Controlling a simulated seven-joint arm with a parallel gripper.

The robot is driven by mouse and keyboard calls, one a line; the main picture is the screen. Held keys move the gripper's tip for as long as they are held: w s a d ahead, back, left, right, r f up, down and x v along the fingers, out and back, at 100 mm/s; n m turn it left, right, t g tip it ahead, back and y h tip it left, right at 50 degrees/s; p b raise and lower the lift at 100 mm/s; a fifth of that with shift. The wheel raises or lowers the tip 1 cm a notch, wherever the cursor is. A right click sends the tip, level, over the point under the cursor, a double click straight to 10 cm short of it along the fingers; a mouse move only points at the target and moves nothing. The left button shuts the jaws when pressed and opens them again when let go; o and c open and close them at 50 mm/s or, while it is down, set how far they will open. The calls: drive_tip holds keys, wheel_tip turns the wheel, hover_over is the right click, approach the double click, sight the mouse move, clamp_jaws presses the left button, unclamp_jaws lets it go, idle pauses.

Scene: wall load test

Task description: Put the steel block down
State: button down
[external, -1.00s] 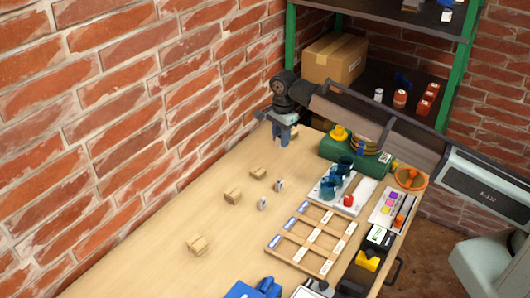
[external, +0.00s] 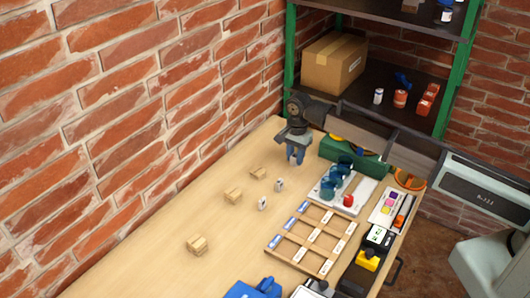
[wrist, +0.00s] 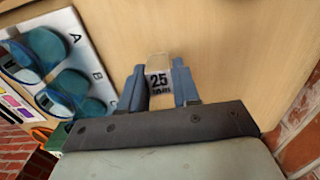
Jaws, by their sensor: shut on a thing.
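My gripper (external: 296,158) is at the far part of the table, left of the blue cups, with its fingers pointing down. In the wrist view my gripper (wrist: 159,88) has its blue fingers on either side of a small pale block marked "25 mm" (wrist: 160,80), shut on it. This looks like the steel block. The fingers hide the block in the external view, and I cannot tell whether it touches the tabletop. Two similar small grey blocks stand on the table nearer the camera, one (external: 279,185) behind the other (external: 263,204).
Several wooden blocks (external: 195,243) lie to the left. A wooden compartment tray (external: 297,256) and a white board with blue cups (external: 363,190) are to the right. A green case (external: 345,152) stands behind the board. The brick wall (external: 130,130) borders the table's left side.

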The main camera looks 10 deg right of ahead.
sight(295, 165)
drive_tip(key=shift+f, duration=1.95)
drive_tip(key=shift+f, duration=0.1)
drive_tip(key=c, duration=0.8)
unclamp_jaws()
wheel_tip(295, 165, up, 12)
drive_tip(key=shift+r, duration=0.1)
